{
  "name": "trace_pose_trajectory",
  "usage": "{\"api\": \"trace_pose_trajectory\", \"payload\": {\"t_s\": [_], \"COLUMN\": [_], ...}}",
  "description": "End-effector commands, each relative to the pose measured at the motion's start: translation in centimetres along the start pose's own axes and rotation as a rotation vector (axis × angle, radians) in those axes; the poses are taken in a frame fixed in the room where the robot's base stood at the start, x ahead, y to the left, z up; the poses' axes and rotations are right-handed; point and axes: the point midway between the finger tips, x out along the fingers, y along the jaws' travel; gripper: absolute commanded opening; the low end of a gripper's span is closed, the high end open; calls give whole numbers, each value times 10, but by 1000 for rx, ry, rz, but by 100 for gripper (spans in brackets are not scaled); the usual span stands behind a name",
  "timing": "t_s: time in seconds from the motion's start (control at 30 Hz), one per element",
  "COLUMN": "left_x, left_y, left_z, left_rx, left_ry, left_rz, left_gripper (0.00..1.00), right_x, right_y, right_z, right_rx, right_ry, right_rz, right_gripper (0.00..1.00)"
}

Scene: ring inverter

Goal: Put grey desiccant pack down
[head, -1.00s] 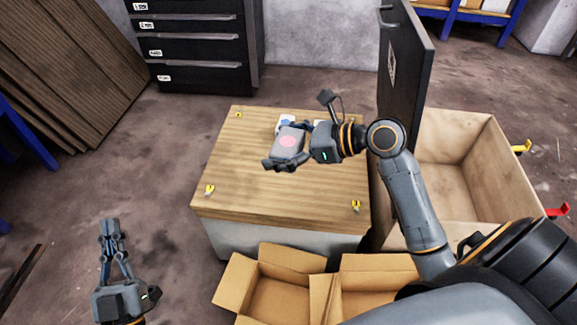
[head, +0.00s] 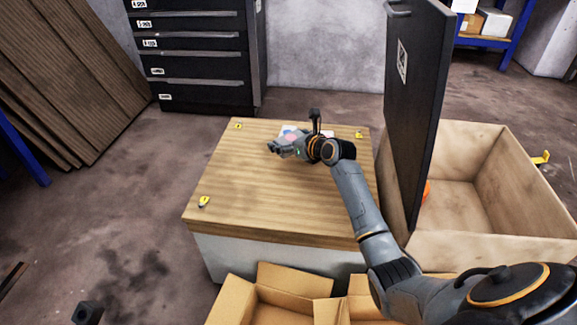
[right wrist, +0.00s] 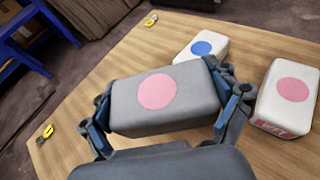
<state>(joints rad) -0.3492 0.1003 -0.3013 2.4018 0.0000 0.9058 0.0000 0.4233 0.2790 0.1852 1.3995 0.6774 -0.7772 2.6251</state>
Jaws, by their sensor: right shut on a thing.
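The grey desiccant pack (right wrist: 163,108) with a pink dot is between the fingers of my right gripper (right wrist: 162,92). The gripper is shut on it. In the head view the right gripper (head: 279,146) is over the far part of the wooden tabletop (head: 250,190) and hides most of the pack. I cannot tell whether the pack touches the top. A white pack with a blue dot (right wrist: 201,46) lies just beyond it, and a white pack with a pink dot (right wrist: 290,94) lies to its right. Only a small dark piece of my left gripper (head: 88,312) shows at the bottom left.
Yellow markers sit near the tabletop's corners, one at the near left (head: 204,202). A dark upright panel (head: 415,110) and a large open crate (head: 480,195) stand on the right. Open cardboard boxes (head: 255,300) are in front. The near and left tabletop is clear.

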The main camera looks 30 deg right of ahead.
Motion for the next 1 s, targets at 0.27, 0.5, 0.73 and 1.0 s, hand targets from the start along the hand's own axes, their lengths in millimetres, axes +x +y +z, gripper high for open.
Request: {"api": "trace_pose_trajectory", "payload": {"t_s": [0.27, 0.5, 0.73, 1.0], "left_x": [-15, -8, -4, -5], "left_y": [0, 0, 0, 0], "left_z": [7, 10, 11, 11], "left_rx": [4, 11, 11, 11], "left_ry": [15, 67, 69, 66], "left_rz": [9, 30, 32, 30], "left_gripper": [0, 0, 0, 0], "right_x": [14, 24, 24, 26], "right_y": [0, -1, 0, 0], "right_z": [-35, -61, -60, -64], "right_rx": [0, 0, 1, 0], "right_ry": [-1, -1, -2, 0], "right_rz": [0, -1, 0, 0], "right_gripper": [52, 52, 52, 100]}}
